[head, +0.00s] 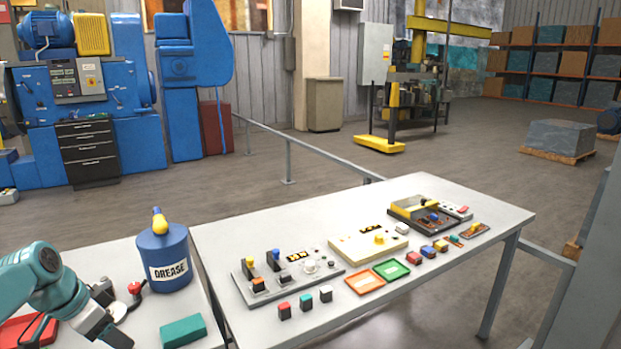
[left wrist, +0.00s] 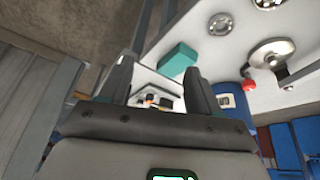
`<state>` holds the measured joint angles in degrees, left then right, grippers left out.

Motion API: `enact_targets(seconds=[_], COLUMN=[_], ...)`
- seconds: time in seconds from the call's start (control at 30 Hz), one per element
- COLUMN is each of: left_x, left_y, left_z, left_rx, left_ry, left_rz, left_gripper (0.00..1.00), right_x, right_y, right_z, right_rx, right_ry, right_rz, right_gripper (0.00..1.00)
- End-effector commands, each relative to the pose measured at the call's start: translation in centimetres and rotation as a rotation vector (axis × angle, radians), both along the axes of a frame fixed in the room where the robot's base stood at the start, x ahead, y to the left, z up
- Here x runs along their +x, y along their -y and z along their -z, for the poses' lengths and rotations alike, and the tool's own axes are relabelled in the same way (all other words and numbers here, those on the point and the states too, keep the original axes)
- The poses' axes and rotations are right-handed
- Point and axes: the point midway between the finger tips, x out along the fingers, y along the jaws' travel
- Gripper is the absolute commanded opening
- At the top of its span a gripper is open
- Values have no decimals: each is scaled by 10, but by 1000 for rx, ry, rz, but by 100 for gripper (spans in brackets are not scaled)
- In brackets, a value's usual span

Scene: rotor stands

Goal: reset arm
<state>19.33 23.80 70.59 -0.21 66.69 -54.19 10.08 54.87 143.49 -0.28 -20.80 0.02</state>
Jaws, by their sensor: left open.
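My left arm comes in from the left in the head view, bent over the small left table (head: 150,325). In the left wrist view my left gripper (left wrist: 158,88) is open, its two dark fingers apart with nothing held between them. A teal block (head: 183,331) lies on the left table; it also shows just beyond the fingers in the left wrist view (left wrist: 178,60). The fingertips are hard to make out in the head view. My right gripper is in neither view.
A blue grease can (head: 165,258) with a yellow top stands behind the teal block. A red-knobbed device (head: 134,288) sits close to my arm. The white worktable (head: 400,305) at right holds stands, trays and several small coloured blocks. A metal rail (head: 290,155) runs behind.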

Motion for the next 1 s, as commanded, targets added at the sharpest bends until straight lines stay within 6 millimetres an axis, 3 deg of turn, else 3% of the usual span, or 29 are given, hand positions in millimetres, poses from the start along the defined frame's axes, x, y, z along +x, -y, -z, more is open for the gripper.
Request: enact_targets(seconds=[0.37, 0.53, 0.67, 0.8, 0.9, 1.0], left_x=[9, -13, -63, -140, -192, -229], left_y=[58, 109, 166, 221, 246, 260], left_z=[115, 197, 273, 329, 348, 354], left_rx=[-74, -123, -168, -205, -223, -232], left_ry=[-91, -171, -260, -354, -407, -442], left_rz=[-124, -219, -333, -467, -549, -608], left_gripper=[63, 63, 63, 63, 63, 63], right_x=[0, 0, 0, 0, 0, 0], right_y=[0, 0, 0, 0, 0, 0], right_z=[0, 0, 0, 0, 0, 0], right_rx=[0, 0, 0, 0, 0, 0], right_ry=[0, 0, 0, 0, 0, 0], right_rz=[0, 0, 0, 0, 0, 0], right_gripper=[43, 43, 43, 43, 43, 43])
